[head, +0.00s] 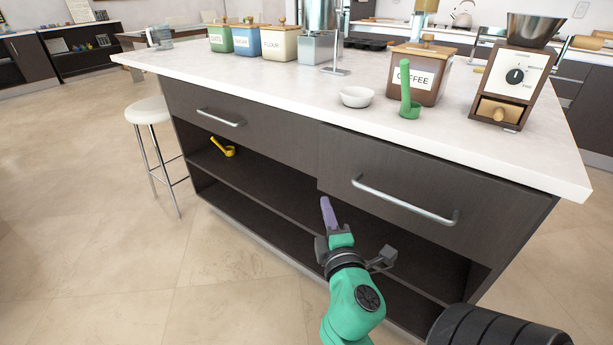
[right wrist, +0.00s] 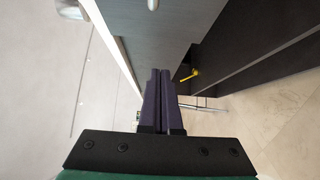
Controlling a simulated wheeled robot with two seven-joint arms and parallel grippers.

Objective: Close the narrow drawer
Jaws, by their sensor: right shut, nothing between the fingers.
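The dark island has two drawer fronts side by side under its white top, a left drawer front (head: 265,130) and a right drawer front (head: 440,215), each with a silver bar handle. The right front appears to stand slightly proud of the left one. I cannot tell for sure which is the narrow drawer. My right gripper (head: 326,200) has purple fingers, held together and empty, in front of the island near the right front's lower left corner. In the right wrist view its fingers (right wrist: 159,74) point along a drawer face (right wrist: 170,35). Contact cannot be told. My left gripper is not in view.
The white countertop (head: 240,75) overhangs the drawers and holds canisters, a bowl, a green scoop and a coffee grinder (head: 512,75). Open shelves below hold a yellow scoop (head: 229,150). A white stool (head: 148,110) stands at the left end. The floor at left front is clear.

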